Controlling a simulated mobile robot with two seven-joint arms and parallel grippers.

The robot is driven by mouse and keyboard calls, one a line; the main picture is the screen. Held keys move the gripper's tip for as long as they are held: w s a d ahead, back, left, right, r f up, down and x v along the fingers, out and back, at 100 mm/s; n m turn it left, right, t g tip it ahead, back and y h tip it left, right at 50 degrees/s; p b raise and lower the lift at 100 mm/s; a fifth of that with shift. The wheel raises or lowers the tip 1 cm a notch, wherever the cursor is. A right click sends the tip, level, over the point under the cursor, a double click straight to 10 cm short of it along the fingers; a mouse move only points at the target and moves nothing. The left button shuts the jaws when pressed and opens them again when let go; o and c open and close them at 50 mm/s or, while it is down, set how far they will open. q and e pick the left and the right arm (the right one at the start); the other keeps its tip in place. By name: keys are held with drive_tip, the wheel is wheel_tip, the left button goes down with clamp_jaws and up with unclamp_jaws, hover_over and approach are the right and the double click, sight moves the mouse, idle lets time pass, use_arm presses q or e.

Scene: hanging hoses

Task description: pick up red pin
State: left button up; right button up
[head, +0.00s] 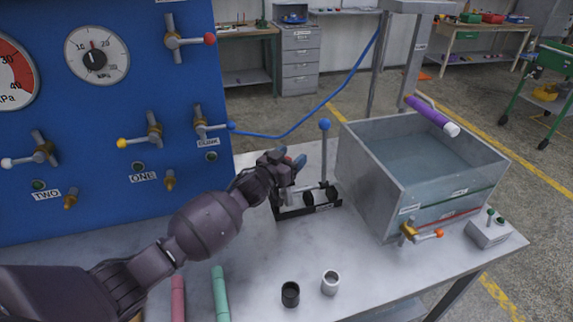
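A pinkish-red cylinder (178,297) lies on the grey metal table at the lower left, its near end cut off by the picture's bottom edge. It is the only clearly red pin-like thing I see. My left gripper (291,168) is well away from it, beyond and to the right, beside a black-based lever device (308,205). Small blue and reddish parts show at its fingers. The fingers are small and partly hidden, so I cannot tell whether they are open or shut. My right gripper is not in view.
A green cylinder (220,293) lies beside the red one. A black cup (290,294) and a white cup (330,282) stand near the front. A water tank (372,185) with a purple cylinder (432,115) on it stands right. A blue valve panel (105,100) rises left.

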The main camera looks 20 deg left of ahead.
use_arm(q)
drive_tip(key=c, duration=1)
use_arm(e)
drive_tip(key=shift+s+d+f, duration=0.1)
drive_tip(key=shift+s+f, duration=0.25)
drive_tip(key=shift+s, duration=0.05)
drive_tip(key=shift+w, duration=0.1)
